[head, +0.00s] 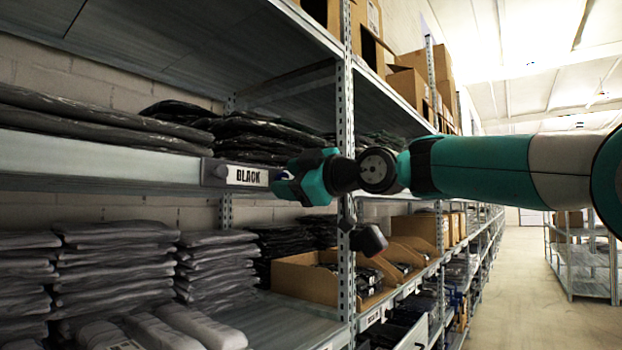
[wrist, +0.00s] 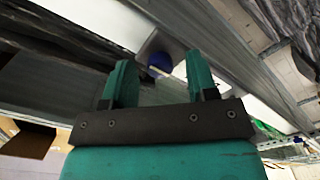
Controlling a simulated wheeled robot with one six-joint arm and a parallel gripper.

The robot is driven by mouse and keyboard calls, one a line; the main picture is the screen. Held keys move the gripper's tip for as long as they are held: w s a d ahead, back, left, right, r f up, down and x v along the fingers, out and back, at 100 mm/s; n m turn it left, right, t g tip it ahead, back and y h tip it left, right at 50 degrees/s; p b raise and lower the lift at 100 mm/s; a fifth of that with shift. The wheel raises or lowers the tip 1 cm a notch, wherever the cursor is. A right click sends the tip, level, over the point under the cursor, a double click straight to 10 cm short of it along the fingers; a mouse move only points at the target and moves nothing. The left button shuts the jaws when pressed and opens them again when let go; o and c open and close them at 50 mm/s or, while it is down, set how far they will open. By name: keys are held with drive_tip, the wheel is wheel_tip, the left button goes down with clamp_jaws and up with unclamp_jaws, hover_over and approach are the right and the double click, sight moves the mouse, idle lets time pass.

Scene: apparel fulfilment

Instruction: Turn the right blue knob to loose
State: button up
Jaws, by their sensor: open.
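The right blue knob (wrist: 159,62) shows in the wrist view at the edge of a pale plate, with a light mark across its face. In the head view, only a bit of blue (head: 283,175) shows beside the BLACK label (head: 246,176), mostly hidden by my gripper (head: 285,185). In the wrist view, the two teal fingers of my gripper (wrist: 160,69) are apart, one on each side of the knob. I cannot tell whether they touch it. A grey knob-like end (head: 212,171) sits left of the label.
The label is on the front edge of a metal shelf (head: 95,152) holding dark bagged garments (head: 240,135). A perforated upright (head: 346,100) stands close to my wrist. Folded grey garments (head: 110,265) and cardboard boxes (head: 310,283) fill the shelf below. The aisle (head: 520,280) at right is clear.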

drive_tip(key=b+v, duration=0.4)
drive_tip(key=v, duration=1.3)
drive_tip(key=shift+b, duration=0.3)
drive_tip(key=shift+s+f, duration=0.1)
drive_tip(key=shift+f, duration=0.05)
drive_tip(key=s+a+f+m+g+h, duration=0.1)
drive_tip(key=s+f+m+g+h, duration=0.2)
drive_tip(key=f, duration=0.8)
drive_tip(key=s+a+f+m+g+h, duration=0.15)
drive_tip(key=s+f+m, duration=0.3)
drive_tip(key=f, duration=0.55)
drive_tip(key=s+d+f+m+g+h, duration=0.2)
drive_tip(key=s+d+f+g+h, duration=0.1)
drive_tip(key=s+f, duration=0.5)
drive_tip(key=s+d+f+m+g+h, duration=0.2)
drive_tip(key=s+d+f+m+g, duration=0.1)
drive_tip(key=s+f, duration=0.6)
wheel_tip(320, 180, up, 13)
drive_tip(key=p, duration=1.2)
drive_tip(key=shift+s+f+p, duration=0.25)
drive_tip(key=shift+s+p, duration=0.05)
drive_tip(key=shift+s, duration=0.05)
